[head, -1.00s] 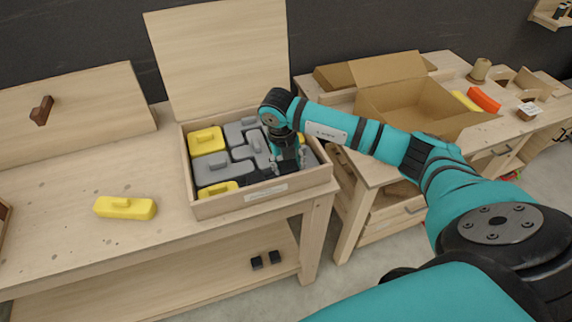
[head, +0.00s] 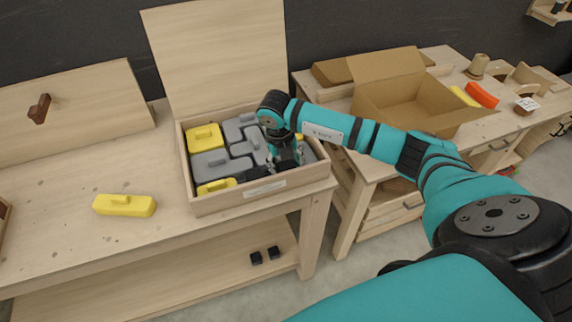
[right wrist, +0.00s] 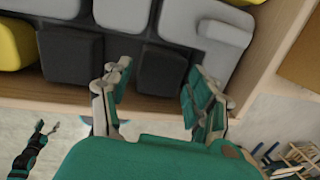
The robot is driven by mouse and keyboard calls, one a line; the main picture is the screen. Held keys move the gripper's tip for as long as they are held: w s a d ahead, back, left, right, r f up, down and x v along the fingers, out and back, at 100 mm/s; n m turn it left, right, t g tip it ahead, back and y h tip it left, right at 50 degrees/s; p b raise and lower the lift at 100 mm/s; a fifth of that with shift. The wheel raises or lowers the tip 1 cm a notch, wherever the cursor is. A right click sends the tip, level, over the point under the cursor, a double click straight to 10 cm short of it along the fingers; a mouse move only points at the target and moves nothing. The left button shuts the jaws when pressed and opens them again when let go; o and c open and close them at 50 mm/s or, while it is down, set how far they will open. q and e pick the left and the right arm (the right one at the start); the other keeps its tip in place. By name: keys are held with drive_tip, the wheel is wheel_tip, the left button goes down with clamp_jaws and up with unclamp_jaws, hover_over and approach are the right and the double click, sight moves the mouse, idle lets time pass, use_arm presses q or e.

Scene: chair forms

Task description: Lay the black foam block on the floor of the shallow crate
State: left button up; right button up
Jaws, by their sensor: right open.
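The shallow wooden crate (head: 262,196) stands on the left bench with its lid raised. The black foam block (head: 262,172) lies at the crate's front edge, right of a small yellow block. In the right wrist view its dark parts (right wrist: 70,58) lie along the front row; I cannot tell whether they are one piece. My right gripper (head: 287,160) is low over the crate's front right. In the right wrist view its fingers (right wrist: 158,86) are spread around the right dark part, without visible grip. My left gripper (right wrist: 46,128) shows small at the lower left there, its fingers apart.
Grey blocks (head: 222,163) and yellow blocks (head: 205,137) fill much of the crate. A loose yellow block (head: 125,205) lies on the bench left of it. An open cardboard box (head: 410,105) stands on the right bench. Two small black cubes (head: 265,255) lie on the lower shelf.

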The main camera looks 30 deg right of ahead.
sight(281, 171)
wheel_tip(281, 171, up, 11)
drive_tip(key=a+b, duration=0.1)
drive_tip(key=b, duration=0.2)
drive_tip(key=shift+s+a, duration=0.3)
drive_tip(key=shift+a, duration=0.1)
